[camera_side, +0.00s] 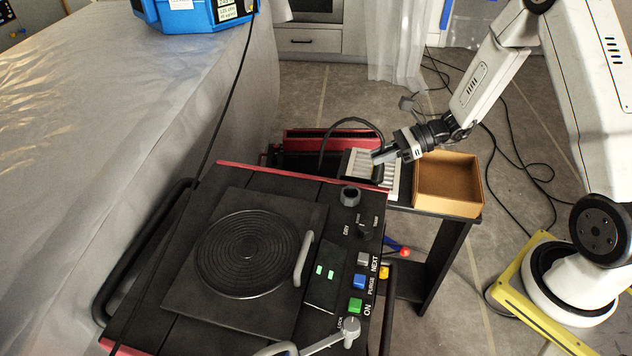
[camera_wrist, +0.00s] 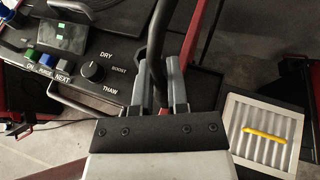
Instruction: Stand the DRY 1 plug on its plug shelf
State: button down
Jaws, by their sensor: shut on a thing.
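My gripper (camera_side: 383,157) is over the right back of the black machine, beside the white ribbed tray; it also shows in the wrist view (camera_wrist: 160,78). Its two grey fingers are shut on the end of a thick black hose (camera_wrist: 156,45), which I take to be the DRY 1 plug; the fingers hide most of that end. In the side view the black hose (camera_side: 338,126) arches up from behind the machine toward the fingers. No DRY 1 label is readable, and I cannot make out which surface is the plug shelf.
The black machine (camera_side: 183,270) has a round hotplate, buttons and a DRY/THAW knob (camera_wrist: 93,71). The white ribbed tray (camera_wrist: 234,115) holds a yellow stick (camera_wrist: 265,135). An open cardboard box (camera_side: 448,205) stands right of the gripper. A red box (camera_side: 330,138) is behind.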

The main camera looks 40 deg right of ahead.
jog(key=w+f, duration=0.6)
jog(key=shift+d, duration=0.25)
jog(key=shift+w, duration=0.1)
jog(key=shift+w+f, duration=0.15)
jog(key=shift+f, duration=0.8)
jog(key=shift+w+f, duration=0.1)
jog(key=shift+f, duration=0.8)
jog(key=shift+f, duration=0.1)
jog(key=c, duration=0.6)
grip_release()
jog(key=shift+c, duration=0.2)
